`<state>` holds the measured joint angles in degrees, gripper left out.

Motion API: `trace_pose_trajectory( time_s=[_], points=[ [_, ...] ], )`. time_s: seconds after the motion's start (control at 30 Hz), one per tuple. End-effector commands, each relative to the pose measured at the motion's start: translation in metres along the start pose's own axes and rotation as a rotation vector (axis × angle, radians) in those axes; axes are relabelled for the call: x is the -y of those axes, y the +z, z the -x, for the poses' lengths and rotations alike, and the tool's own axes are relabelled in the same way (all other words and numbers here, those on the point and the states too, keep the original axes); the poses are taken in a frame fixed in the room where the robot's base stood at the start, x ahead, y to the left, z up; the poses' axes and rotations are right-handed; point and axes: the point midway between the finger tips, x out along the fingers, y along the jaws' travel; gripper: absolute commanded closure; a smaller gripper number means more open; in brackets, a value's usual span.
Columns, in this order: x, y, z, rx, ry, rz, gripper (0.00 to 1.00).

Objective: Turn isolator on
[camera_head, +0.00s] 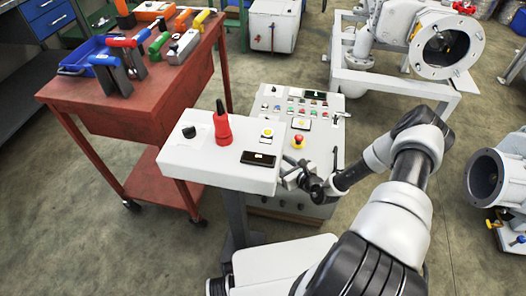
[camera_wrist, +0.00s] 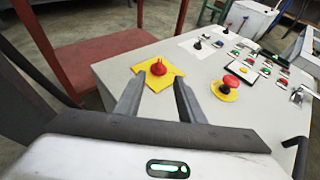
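The isolator is a red rotary knob (camera_wrist: 158,69) on a yellow diamond-shaped plate (camera_wrist: 149,82), on the grey top of a control cabinet (camera_wrist: 118,75). My gripper (camera_wrist: 160,84) is open. In the wrist view, its fingers are to the left and right of the knob, with the knob between or just beyond the tips. I cannot tell whether they touch it. In the head view, my gripper (camera_head: 293,172) is low over the near left side of the cabinet top (camera_head: 325,150), and the isolator is hidden there.
A red mushroom button (camera_wrist: 231,81) on a yellow base sits right of the isolator. Smaller buttons (camera_wrist: 250,58) lie farther back. A white console (camera_head: 205,160) with a red handle (camera_head: 221,124) stands close left of my gripper. A red tool trolley (camera_head: 140,105) is farther left.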

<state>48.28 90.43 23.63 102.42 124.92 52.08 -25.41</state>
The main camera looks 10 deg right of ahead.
Motion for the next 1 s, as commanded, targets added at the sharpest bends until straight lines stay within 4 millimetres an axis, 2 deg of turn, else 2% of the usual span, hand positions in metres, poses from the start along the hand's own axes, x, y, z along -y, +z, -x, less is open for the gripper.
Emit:
trace_pose_trajectory(
  time_s=[0.03, 0.3, 0.5, 0.7, 1.0],
  points=[
    [-0.001, -0.003, -0.014, 0.001, 0.001, 0.001, 0.64],
    [-0.001, -0.003, -0.073, 0.002, 0.002, 0.002, 0.64],
    [-0.001, -0.003, -0.108, 0.001, 0.001, 0.002, 0.64],
    [-0.001, -0.001, -0.126, -0.001, 0.002, 0.001, 0.64],
    [-0.001, 0.0, -0.128, -0.001, 0.002, 0.001, 0.64]
  ],
)
